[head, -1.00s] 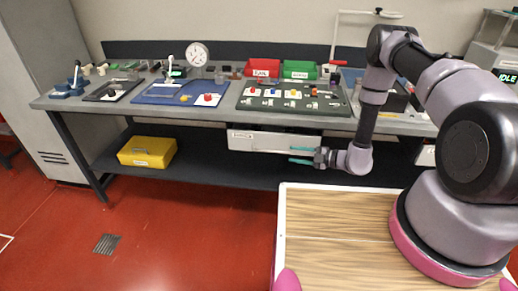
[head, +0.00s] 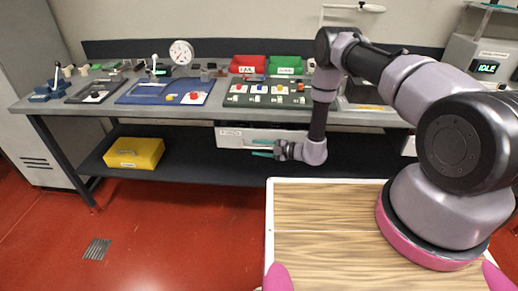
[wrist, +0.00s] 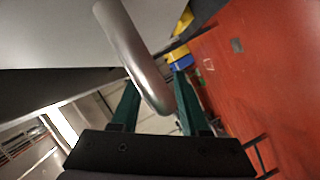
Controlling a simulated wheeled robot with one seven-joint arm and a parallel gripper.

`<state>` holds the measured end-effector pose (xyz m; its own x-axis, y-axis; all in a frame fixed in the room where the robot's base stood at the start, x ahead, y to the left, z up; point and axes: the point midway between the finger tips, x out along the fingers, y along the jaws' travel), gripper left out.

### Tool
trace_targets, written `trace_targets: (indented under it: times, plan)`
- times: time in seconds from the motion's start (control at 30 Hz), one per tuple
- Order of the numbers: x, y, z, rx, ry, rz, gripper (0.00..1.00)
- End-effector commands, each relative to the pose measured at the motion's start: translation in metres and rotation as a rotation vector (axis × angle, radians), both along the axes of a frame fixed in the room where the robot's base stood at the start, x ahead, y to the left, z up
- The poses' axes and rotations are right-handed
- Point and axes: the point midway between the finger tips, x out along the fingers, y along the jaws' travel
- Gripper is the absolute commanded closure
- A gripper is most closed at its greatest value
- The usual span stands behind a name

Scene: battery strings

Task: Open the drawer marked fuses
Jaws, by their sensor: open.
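A pale drawer (head: 228,139) hangs under the bench top, with a small label at its upper left that is too blurred to read surely. It looks closed in the head view. My gripper (head: 257,148) is level with the lower part of the drawer front, its two green fingers one above the other and apart. In the wrist view, a rounded metal handle bar (wrist: 135,55) runs between the open fingers of my gripper (wrist: 155,82). I cannot tell whether either finger touches it. The pale surface (wrist: 50,30) beside the bar looks like the drawer front.
The bench top (head: 215,112) carries a panel with coloured knobs (head: 265,93), a blue board (head: 165,92), a gauge (head: 181,52), and red (head: 248,64) and green (head: 286,65) bins. A yellow box (head: 134,153) sits on the lower shelf.

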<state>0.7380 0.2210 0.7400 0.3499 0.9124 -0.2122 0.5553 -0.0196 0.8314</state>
Motion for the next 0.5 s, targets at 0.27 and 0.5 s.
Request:
trace_targets:
  times: [0.27, 0.5]
  plan:
    - [0.0000, -0.0004, 0.0001, 0.000, 0.000, 0.000, 1.00]
    - [0.0000, -0.0005, 0.0002, 0.000, -0.001, 0.000, 1.00]
